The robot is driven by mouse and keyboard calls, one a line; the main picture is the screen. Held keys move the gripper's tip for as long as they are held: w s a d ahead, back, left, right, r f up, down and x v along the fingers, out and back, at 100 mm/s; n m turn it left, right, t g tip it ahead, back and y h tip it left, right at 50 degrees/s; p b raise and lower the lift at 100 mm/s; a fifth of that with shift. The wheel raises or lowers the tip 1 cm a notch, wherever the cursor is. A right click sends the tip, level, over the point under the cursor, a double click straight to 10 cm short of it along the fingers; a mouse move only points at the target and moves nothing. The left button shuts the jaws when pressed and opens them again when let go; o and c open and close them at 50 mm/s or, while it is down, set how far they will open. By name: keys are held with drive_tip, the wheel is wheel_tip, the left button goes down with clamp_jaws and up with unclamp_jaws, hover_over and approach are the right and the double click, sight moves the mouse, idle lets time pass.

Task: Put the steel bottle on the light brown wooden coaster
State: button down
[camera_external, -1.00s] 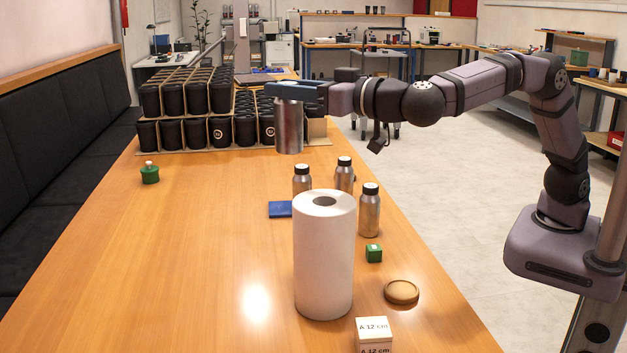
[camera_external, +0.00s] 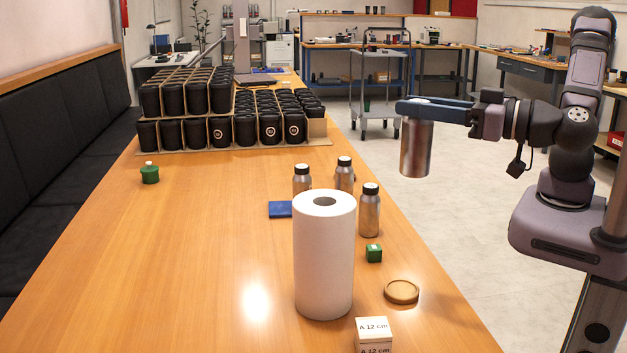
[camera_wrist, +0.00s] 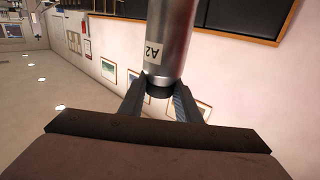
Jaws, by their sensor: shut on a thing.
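My gripper (camera_external: 424,104) is shut on a steel bottle (camera_external: 415,150) near its top. It holds the bottle upright in the air, out past the table's right edge in the external view. In the wrist view the bottle (camera_wrist: 168,40) shows a label reading A2, and its dark neck end sits between the fingers. The light brown wooden coaster (camera_external: 401,291) lies bare on the table near its right edge, lower in the external view than the held bottle. The bottle is apart from it.
A white paper roll (camera_external: 324,260) stands left of the coaster. Many black cups (camera_external: 190,131) stand at the back.

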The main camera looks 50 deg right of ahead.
wheel_tip(320, 180, down, 24)
drive_tip(key=shift+f, duration=0.2)
idle(1.0)
drive_tip(key=c, duration=1.3)
unclamp_jaws()
drive_tip(key=shift+f+b, duration=0.15)
drive_tip(key=shift+b, duration=0.15)
drive_tip(key=s+b, duration=0.1)
drive_tip(key=s, duration=0.6)
drive_tip(key=shift+s+d, duration=0.25)
drive_tip(key=shift+d, duration=0.2)
drive_tip(key=shift+a+r, duration=0.1)
drive_tip(key=shift+r, duration=0.1)
